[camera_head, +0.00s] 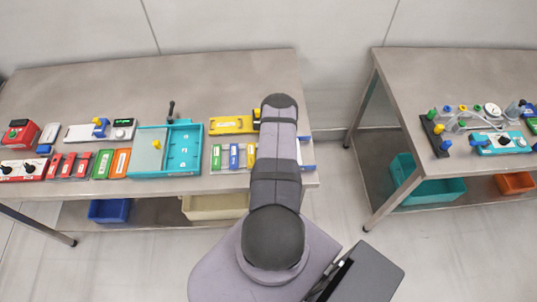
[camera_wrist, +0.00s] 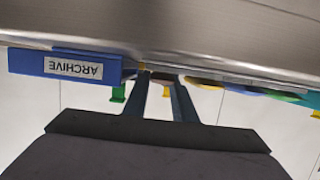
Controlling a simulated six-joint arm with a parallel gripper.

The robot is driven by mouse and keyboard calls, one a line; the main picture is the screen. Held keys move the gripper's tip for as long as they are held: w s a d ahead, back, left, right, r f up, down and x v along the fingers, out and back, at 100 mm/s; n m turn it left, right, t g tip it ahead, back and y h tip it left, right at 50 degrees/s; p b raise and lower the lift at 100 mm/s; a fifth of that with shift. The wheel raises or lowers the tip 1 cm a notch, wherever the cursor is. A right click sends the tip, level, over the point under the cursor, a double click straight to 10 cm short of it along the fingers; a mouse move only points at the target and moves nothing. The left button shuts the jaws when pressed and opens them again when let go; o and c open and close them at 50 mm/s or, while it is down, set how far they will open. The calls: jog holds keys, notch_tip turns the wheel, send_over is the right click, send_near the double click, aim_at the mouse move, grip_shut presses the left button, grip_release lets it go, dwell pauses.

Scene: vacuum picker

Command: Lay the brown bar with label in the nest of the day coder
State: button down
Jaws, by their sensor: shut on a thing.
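My gripper (camera_wrist: 161,84) is in the wrist view, its two dark fingers pointing up the picture. A small brown piece (camera_wrist: 163,76) shows between the fingertips, and I take it to be the end of the brown bar. Its label is not visible. In the head view my arm hides the gripper and the bar, near the right end of the left table. No station there is readable as the day coder.
The left table (camera_head: 200,85) is bare at the back. A teal tray (camera_head: 184,148), a yellow fixture (camera_head: 230,125) and several coloured bars line its front. A blue ARCHIVE bin (camera_wrist: 66,67) is left of my fingers in the wrist view. A second table (camera_head: 440,85) stands right, across a gap.

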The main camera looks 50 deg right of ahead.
jog(key=shift+r+p, duration=0.6)
jog(key=shift+r, duration=0.2)
notch_tip(320, 180, up, 8)
jog(key=p, duration=0.1)
jog(key=shift+r+p, duration=0.2)
jog(key=shift+p, duration=0.15)
